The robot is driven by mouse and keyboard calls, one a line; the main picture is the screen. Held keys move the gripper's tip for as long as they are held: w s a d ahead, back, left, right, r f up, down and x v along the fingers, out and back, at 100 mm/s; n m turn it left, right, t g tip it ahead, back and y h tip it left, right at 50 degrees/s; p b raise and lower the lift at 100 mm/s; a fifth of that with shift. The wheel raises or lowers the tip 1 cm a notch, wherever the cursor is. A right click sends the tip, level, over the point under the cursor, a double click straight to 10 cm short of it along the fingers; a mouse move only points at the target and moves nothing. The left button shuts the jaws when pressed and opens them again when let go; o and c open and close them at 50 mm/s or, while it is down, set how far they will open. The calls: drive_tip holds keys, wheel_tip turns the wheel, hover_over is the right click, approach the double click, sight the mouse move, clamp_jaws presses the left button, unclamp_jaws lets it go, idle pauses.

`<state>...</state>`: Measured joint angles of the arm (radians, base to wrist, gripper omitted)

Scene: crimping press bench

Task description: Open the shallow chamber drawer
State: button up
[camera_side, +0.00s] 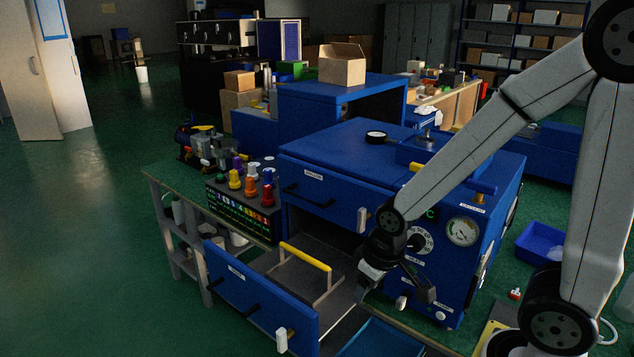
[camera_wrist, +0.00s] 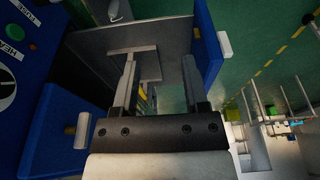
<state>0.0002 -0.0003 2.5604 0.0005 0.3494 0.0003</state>
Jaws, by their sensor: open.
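The blue press (camera_side: 480,265) has two drawers on its front. The upper drawer front (camera_side: 330,198) carries a white label, a black handle (camera_side: 305,195) and a white latch knob (camera_side: 362,219); it looks shut or nearly so. The lower drawer (camera_side: 262,298) is pulled well out, with a yellow-topped handle (camera_side: 305,257) standing inside. My gripper (camera_side: 412,283) is open and empty, right of the upper drawer's latch knob and near the open lower drawer's side. In the wrist view my gripper (camera_wrist: 162,75) points towards the lower drawer's grey interior; a knobbed blue panel (camera_wrist: 52,138) is at lower left.
A gauge (camera_side: 462,231) and knobs are on the press front. A rack of coloured bottles (camera_side: 245,205) stands left of the press. A blue tray (camera_side: 380,340) lies below my gripper and a blue bin (camera_side: 540,243) at right. The floor left of the bench is clear.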

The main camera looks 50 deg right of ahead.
drive_tip(key=shift+c, duration=0.2)
drive_tip(key=n+t+h, duration=1.1)
drive_tip(key=h, duration=0.3)
approach(303, 200)
drive_tip(key=x, duration=0.3)
drive_tip(key=shift+w+d+f, duration=0.1)
drive_tip(key=shift+d, duration=0.1)
drive_tip(key=shift+x, duration=3.95)
